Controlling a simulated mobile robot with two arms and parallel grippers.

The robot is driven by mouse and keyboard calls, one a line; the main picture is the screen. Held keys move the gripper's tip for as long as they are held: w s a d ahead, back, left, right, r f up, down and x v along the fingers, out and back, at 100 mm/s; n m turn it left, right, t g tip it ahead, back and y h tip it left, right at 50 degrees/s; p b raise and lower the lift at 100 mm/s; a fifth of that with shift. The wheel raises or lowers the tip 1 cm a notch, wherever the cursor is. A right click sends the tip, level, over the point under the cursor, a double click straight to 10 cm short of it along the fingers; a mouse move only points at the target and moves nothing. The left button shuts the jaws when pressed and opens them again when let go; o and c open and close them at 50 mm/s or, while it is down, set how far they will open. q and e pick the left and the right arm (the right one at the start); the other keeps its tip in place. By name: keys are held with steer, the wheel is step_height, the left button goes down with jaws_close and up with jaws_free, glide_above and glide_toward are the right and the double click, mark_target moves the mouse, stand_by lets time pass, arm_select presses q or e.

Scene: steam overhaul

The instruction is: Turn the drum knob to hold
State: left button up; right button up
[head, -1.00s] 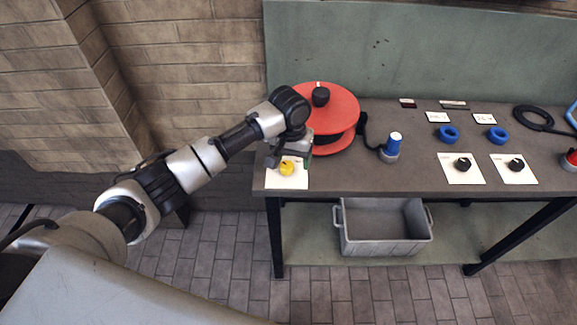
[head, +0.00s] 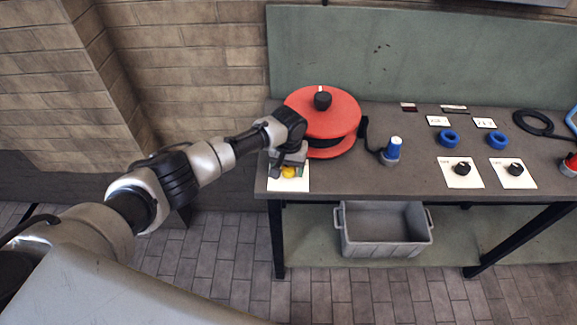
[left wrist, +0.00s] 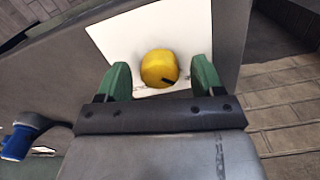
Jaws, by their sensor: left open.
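A yellow knob (head: 289,172) with a dark pointer mark sits on a white plate (head: 299,185) at the bench's left front corner, beside the red cable drum (head: 340,107). The knob shows large in the left wrist view (left wrist: 158,67), on its white plate (left wrist: 120,28). My left gripper (head: 289,165) is over the knob. In the left wrist view its two green fingertips (left wrist: 161,80) are open, one on each side of the knob with gaps between. The plate's lettering is too small to read. My right gripper is not in view.
Two black knobs (head: 462,168) (head: 515,169) on white plates, a blue plug (head: 392,150) and blue rings (head: 448,136) stand farther right on the bench (head: 410,120). A grey crate (head: 386,249) is on the shelf below.

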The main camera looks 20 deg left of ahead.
arm_select(q)
steer(key=shift+f, duration=0.2)
steer(key=c, duration=0.9)
